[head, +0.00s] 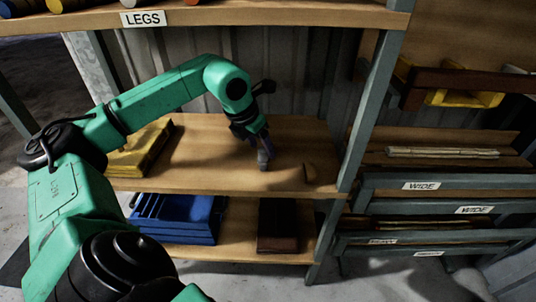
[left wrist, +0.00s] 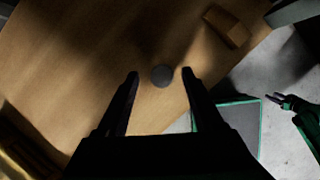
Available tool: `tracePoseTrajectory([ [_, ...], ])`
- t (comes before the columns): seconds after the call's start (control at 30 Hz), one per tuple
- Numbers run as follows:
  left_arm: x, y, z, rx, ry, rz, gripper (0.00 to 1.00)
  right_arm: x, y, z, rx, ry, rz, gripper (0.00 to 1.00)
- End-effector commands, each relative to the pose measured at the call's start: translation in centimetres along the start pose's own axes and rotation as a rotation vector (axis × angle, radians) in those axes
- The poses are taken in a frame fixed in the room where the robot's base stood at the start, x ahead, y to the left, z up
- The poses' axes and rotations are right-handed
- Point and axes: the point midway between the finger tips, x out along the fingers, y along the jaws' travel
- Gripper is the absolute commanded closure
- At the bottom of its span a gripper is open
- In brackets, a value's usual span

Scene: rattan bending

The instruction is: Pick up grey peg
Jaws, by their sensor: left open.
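The grey peg (left wrist: 161,75) shows in the left wrist view as a round, dark grey end on the wooden shelf. It sits between the fingertips of my left gripper (left wrist: 160,73) as seen from the wrist, with a gap on each side. In the head view my left gripper (head: 264,153) points down at the middle shelf, and I cannot clearly tell the peg from the fingers there. The left gripper is open and holds nothing. A dark gripper on a green arm, likely my right one (left wrist: 285,101), is small at the right edge of the left wrist view.
A small wooden block (head: 310,173) lies right of my left gripper on the middle shelf (head: 205,180). A yellow bin (head: 140,150) stands at left. A blue bin (head: 178,218) and a dark brown box (head: 278,226) are below. A shelf post (head: 370,100) rises at right.

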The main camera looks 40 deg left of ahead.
Motion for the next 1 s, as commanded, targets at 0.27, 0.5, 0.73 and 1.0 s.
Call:
tracePoseTrajectory([
  [0.27, 4.6, -0.3, -0.3, 0.000, 0.000, -0.004, 0.31, -0.3, 0.0, -0.6, 0.002, 0.002, 0.000, 0.50],
  [0.5, 4.7, -0.3, -0.3, 0.002, 0.000, -0.002, 0.47, -0.4, 0.0, -0.6, 0.003, 0.003, -0.001, 0.50],
  [0.73, 4.7, -0.3, -0.3, 0.002, 0.000, -0.002, 1.00, -0.4, -0.1, -0.6, 0.002, 0.003, -0.001, 0.50],
  [1.0, 4.3, -0.3, -0.1, 0.002, -0.001, -0.003, 1.00, -0.5, -0.1, -0.6, 0.002, 0.005, -0.001, 0.50],
])
